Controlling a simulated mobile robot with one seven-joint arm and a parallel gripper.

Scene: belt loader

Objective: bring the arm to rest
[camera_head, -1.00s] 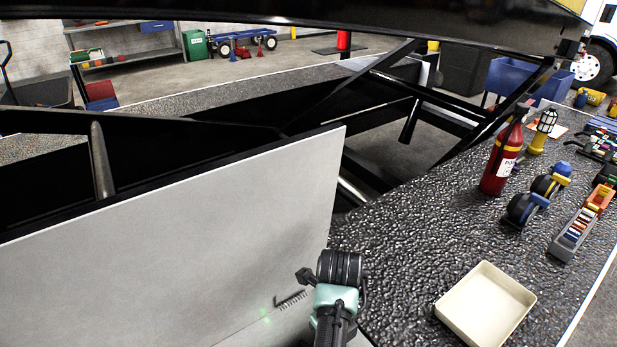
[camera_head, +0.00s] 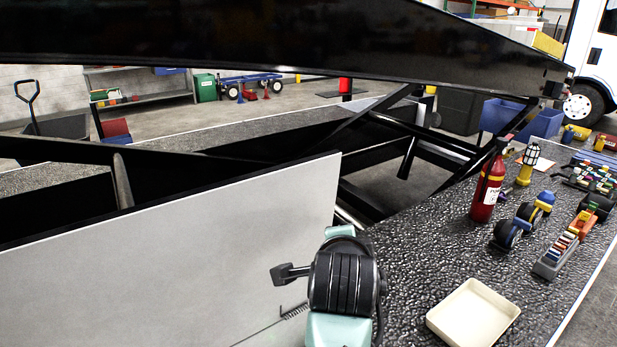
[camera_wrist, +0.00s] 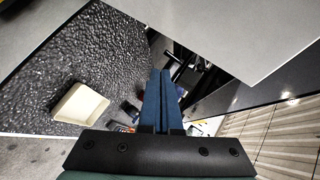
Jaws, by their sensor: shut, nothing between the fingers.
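My gripper (camera_wrist: 160,76) shows in the wrist view as two blue fingers lying side by side, shut with nothing between them. In the head view my arm (camera_head: 343,282) rises at the bottom centre, in front of the pale panel and the left edge of the dark textured surface; I cannot make out the fingertips there. The fingers appear clear of the objects around them.
A cream tray (camera_head: 473,312) lies on the textured surface (camera_head: 420,262); it also shows in the wrist view (camera_wrist: 80,104). A red extinguisher (camera_head: 487,187), a yellow lantern (camera_head: 527,164) and wheeled parts (camera_head: 521,222) stand beyond. The pale panel (camera_head: 180,255) and black loader frame (camera_head: 250,45) border the left.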

